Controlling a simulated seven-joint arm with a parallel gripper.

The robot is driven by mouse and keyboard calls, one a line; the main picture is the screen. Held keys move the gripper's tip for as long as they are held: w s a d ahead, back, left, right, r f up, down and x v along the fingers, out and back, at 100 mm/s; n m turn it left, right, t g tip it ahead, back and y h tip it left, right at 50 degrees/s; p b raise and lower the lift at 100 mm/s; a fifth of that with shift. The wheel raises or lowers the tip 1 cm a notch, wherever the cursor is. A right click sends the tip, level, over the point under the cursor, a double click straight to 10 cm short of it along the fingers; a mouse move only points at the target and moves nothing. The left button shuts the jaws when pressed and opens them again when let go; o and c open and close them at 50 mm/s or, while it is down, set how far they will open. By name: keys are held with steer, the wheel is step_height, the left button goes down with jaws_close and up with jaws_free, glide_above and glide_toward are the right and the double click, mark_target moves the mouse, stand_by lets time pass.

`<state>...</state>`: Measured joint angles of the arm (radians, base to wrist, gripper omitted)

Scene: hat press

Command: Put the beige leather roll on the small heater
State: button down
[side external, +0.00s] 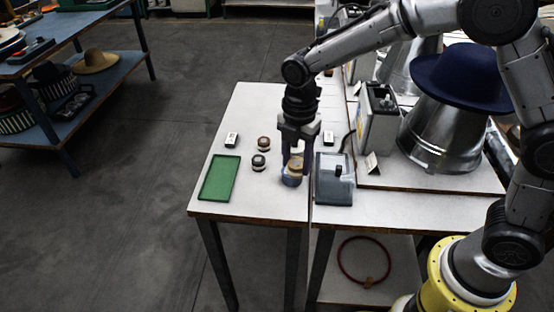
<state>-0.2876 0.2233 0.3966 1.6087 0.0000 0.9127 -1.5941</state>
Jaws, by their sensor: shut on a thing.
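My gripper (294,170) points down over the right part of the white table and is shut on a small roll with a tan top (294,169), which looks like the beige leather roll. The fingers partly hide it, and I cannot tell whether it touches the table. A grey box-shaped device with a black knob (334,184), which looks like the small heater, stands just right of the gripper, across the table seam. A brown-topped roll (263,143) and a dark-topped roll (258,162) stand upright to the left of the gripper.
A green tray (219,178) lies at the table's left edge. To the right are a metal box (377,125) and a metal cone with a navy hat (455,78).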

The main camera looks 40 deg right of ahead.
steer(key=s+d+r+n, duration=0.1)
steer(key=s+d+r, duration=0.2)
steer(key=s+d, duration=1)
steer(key=w+d+f, duration=0.1)
steer(key=w+f, duration=0.2)
steer(key=w, duration=0.2)
steer(key=w+d+f, duration=0.2)
steer(key=w+f, duration=0.1)
steer(key=w, duration=0.2)
steer(key=w+d+f, duration=0.1)
steer(key=w+f, duration=0.2)
steer(key=w, duration=0.2)
steer(key=shift+w+d+f, duration=0.2)
steer(key=shift+w+d, duration=0.05)
steer(key=shift+w, duration=0.1)
steer(key=shift+w+f, duration=0.15)
steer(key=shift+f, duration=1.45)
steer(key=shift+f, duration=0.2)
steer(key=shift+c, duration=1.6)
jaws_free()
